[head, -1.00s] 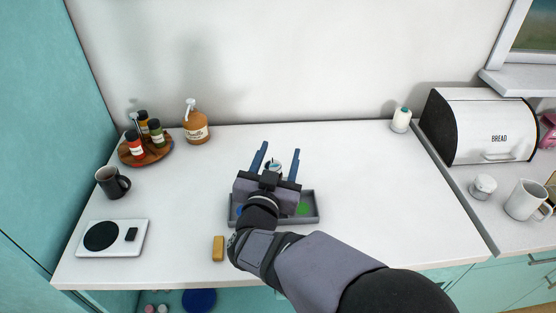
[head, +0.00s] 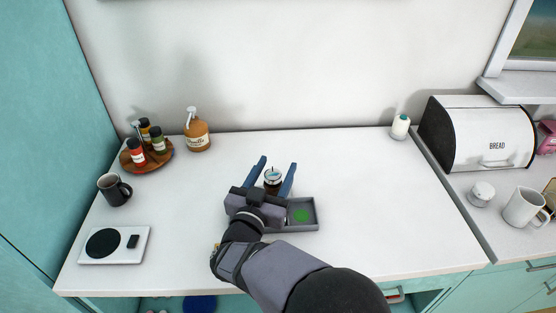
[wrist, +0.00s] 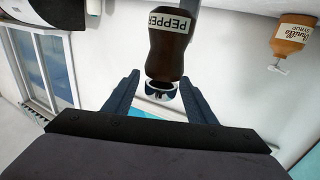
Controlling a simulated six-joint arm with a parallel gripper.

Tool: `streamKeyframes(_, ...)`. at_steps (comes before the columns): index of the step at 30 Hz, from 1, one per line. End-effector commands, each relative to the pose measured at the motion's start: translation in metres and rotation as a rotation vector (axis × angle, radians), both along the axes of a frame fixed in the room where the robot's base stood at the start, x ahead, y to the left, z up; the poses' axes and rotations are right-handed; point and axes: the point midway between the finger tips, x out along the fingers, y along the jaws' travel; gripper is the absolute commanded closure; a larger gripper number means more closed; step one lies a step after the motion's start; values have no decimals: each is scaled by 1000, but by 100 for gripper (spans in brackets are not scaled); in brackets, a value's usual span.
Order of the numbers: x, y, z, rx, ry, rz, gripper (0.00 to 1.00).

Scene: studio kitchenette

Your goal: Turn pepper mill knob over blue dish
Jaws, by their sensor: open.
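The dark brown pepper mill (wrist: 172,50) shows its PEPPER label upside down in the wrist view. Its pale, dark-banded knob (wrist: 161,88) is at the lower end there, between the fingers. In the head view the mill (head: 272,186) is mostly behind my gripper, with its top showing between the fingers. My gripper (head: 277,164) is open, a finger on each side of the mill; it also shows in the wrist view (wrist: 160,79). I cannot tell whether the fingers touch it. The blue dish is not visible now; my gripper covers the left part of the grey tray (head: 317,213).
A green patch (head: 302,216) lies in the tray's right part. A round wooden tray (head: 152,163) with several jars, a syrup bottle (head: 197,133), a dark mug (head: 113,188) and a white scale (head: 134,257) stand left. The counter right of the tray is clear.

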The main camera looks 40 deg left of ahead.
Motion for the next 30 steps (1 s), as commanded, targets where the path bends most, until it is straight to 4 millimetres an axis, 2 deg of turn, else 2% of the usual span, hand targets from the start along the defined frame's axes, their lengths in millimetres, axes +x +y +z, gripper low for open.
streamKeyframes(6, 18, 8, 0, 0, 1, 0, 49)
streamKeyframes(17, 21, 9, 0, 0, 0, 1, 49)
streamKeyframes(22, 21, 9, 0, 0, 0, 1, 90)
streamKeyframes(30, 21, 9, 0, 1, 0, -10, 90)
